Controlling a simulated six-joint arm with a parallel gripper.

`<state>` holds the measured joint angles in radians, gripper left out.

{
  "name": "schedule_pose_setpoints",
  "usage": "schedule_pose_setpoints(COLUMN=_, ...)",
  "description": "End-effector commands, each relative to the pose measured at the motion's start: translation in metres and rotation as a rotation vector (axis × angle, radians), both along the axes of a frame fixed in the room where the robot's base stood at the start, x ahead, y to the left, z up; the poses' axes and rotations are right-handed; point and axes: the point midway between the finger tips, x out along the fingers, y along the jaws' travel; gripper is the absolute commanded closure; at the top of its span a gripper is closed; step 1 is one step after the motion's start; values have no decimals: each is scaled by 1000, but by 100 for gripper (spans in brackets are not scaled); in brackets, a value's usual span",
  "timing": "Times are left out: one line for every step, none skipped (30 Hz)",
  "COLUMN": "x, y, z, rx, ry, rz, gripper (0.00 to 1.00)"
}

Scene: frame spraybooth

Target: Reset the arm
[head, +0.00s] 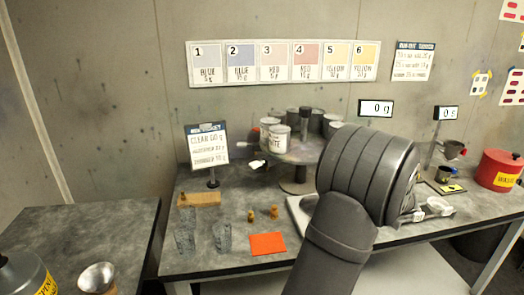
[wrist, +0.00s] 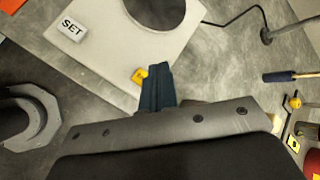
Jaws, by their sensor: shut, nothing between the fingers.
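My gripper (wrist: 157,88) shows in the wrist view as dark blue fingers pressed together, with nothing between them. The fingertips point toward the edge of a white scale (wrist: 110,65) with a SET button (wrist: 72,27). A small yellow piece (wrist: 140,75) shows right beside the fingertips; I cannot tell whether they touch. In the head view my dark grey arm covers the middle right of the bench and hides the gripper. Part of the scale's white base (head: 300,212) shows left of the arm.
A round stand (head: 295,153) holds several cans, including a white one (head: 278,137). Clear cups (head: 185,235), an orange square (head: 267,243) and a ticket sign (head: 207,147) are left. A red waste bin (head: 499,170) is far right. A blue-handled tool (wrist: 290,76) lies right of the fingers.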

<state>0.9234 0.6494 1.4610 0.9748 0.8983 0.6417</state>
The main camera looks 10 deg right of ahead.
Motion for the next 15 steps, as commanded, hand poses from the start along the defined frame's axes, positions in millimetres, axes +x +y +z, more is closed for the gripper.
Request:
schedule_pose_setpoints(x=0, y=1, z=-8, rx=4, ry=2, rz=-1, gripper=100)
schedule_pose_setpoints(x=0, y=1, z=-12, rx=4, ry=2, rz=-1, gripper=100)
schedule_pose_setpoints(x=0, y=0, z=-5, rx=-1, ry=-2, rz=0, gripper=100)
schedule_pose_setpoints(x=0, y=0, z=1, rx=-2, ry=-3, rz=0, gripper=100)
schedule_pose_setpoints(x=0, y=0, z=6, rx=-4, ry=-2, rz=0, gripper=100)
schedule_pose_setpoints(x=1, y=-1, z=13, rx=-4, ry=-3, rz=0, gripper=100)
schedule_pose_setpoints(x=0, y=0, z=18, rx=-3, ry=-3, rz=-1, gripper=100)
schedule_pose_setpoints(x=0, y=0, z=23, rx=-3, ry=-3, rz=1, gripper=100)
schedule_pose_setpoints(x=0, y=0, z=30, rx=-2, ry=-3, rz=0, gripper=100)
schedule_pose_setpoints(x=0, y=0, z=34, rx=-2, ry=-3, rz=0, gripper=100)
schedule_pose_setpoints(x=0, y=0, z=38, rx=-2, ry=-3, rz=0, gripper=100)
schedule_pose_setpoints(x=0, y=0, z=42, rx=-1, ry=-2, rz=-1, gripper=100)
schedule_pose_setpoints(x=0, y=0, z=45, rx=-1, ry=-1, rz=0, gripper=100)
schedule_pose_setpoints(x=0, y=0, z=48, rx=-1, ry=-1, rz=0, gripper=100)
schedule_pose_setpoints(x=0, y=0, z=50, rx=-1, ry=-1, rz=0, gripper=100)
